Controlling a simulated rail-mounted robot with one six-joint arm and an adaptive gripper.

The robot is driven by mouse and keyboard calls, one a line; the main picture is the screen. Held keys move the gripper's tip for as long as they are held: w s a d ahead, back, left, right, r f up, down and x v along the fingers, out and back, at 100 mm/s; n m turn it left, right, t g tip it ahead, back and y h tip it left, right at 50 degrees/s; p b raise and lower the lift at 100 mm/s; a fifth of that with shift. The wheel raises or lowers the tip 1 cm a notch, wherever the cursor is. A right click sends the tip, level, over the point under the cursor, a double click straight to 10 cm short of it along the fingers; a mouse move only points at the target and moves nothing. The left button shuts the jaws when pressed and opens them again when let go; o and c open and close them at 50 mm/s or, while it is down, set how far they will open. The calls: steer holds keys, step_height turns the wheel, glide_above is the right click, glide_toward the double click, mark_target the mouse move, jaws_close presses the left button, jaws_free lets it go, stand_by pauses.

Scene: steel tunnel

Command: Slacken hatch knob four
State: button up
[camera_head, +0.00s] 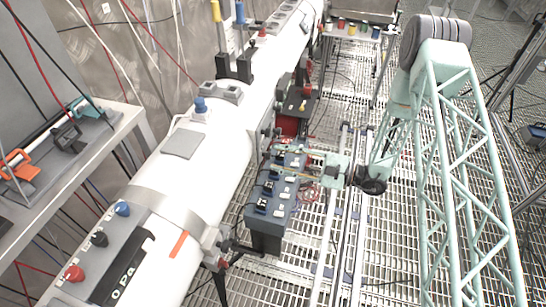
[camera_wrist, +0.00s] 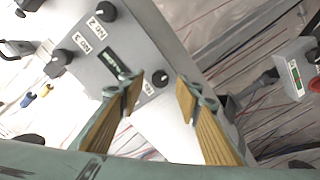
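In the wrist view a grey panel (camera_wrist: 135,40) on a white body carries several black knobs, small white labels and a dark slot. One knob (camera_wrist: 160,78) shows just beyond the gap between my fingertips. Another knob (camera_wrist: 105,11) is at the panel's top and a third (camera_wrist: 58,60) at its left. I cannot tell which is hatch knob four. My gripper (camera_wrist: 158,95) is open, its two yellow-brown fingers apart with nothing seen between them. The left finger hides the panel's lower corner.
In the head view a long white pipe (camera_head: 190,170) runs diagonally, with a grey control panel (camera_head: 105,250) at its lower end. The blue switch box (camera_head: 275,195) stands beside the pipe. A side table (camera_head: 80,150) is at left. Grating floor and rails lie right of the box.

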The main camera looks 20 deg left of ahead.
mark_target(268, 156)
steer(key=shift+a, duration=1.35)
steer(key=c, duration=0.9)
steer(key=shift+o, duration=0.2)
